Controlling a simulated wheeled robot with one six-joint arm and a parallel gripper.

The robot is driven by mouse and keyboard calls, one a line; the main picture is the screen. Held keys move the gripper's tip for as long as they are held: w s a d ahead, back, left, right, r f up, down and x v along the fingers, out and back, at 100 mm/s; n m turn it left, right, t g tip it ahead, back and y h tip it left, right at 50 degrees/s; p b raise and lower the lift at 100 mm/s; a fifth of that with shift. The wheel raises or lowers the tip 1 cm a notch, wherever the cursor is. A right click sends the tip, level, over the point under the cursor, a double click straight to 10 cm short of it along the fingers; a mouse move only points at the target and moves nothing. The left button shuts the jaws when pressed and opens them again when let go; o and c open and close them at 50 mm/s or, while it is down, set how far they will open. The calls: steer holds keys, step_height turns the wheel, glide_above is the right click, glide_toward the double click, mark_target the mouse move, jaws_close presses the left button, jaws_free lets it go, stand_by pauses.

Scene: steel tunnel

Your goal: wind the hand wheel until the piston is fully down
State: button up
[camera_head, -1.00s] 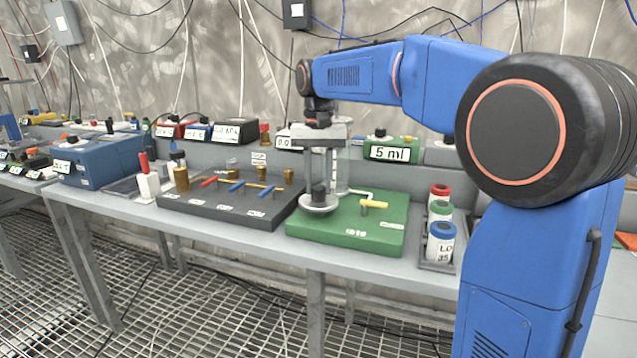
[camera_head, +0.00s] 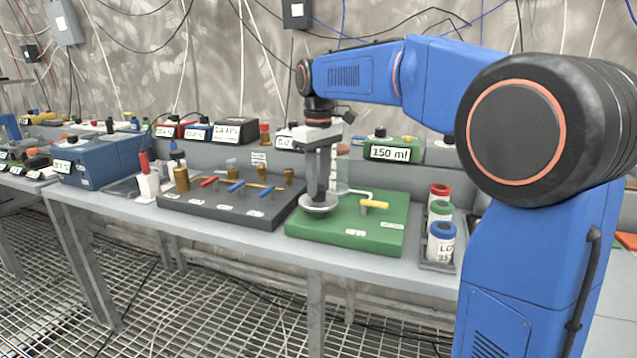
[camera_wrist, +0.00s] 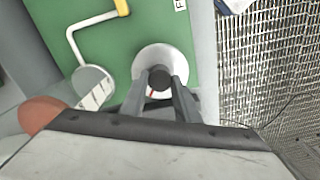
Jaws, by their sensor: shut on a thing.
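The hand wheel (camera_head: 319,207) is a pale round disc at the left of a green base (camera_head: 350,242). In the wrist view the wheel (camera_wrist: 178,62) has a dark central knob (camera_wrist: 159,78) and a red mark beside it. My gripper (camera_head: 319,190) points straight down over the wheel; in the wrist view its fingers (camera_wrist: 160,88) are shut on the knob. A clear cylinder (camera_head: 342,178) stands behind the gripper, with a reddish piston (camera_head: 342,150) near its top. It also shows in the wrist view (camera_wrist: 40,114). The green display box (camera_head: 391,151) behind reads "150 ml".
A yellow-handled valve (camera_head: 374,204) sits on the green base, right of the wheel. A dark valve panel (camera_head: 228,202) lies to the left. A rack of capped bottles (camera_head: 440,226) stands to the right. The table's front edge (camera_head: 200,226) is clear.

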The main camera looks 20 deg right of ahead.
mark_target(319, 187)
steer(key=n, duration=1.4)
steer(key=shift+n, duration=0.3)
steer(key=n, duration=1)
steer(key=shift+r+n, duration=0.1)
steer(key=shift+n, duration=0.2)
steer(key=o, duration=1.1)
steer(key=shift+c, duration=0.2)
step_height(319, 187, up, 17)
steer(key=shift+r, duration=0.15)
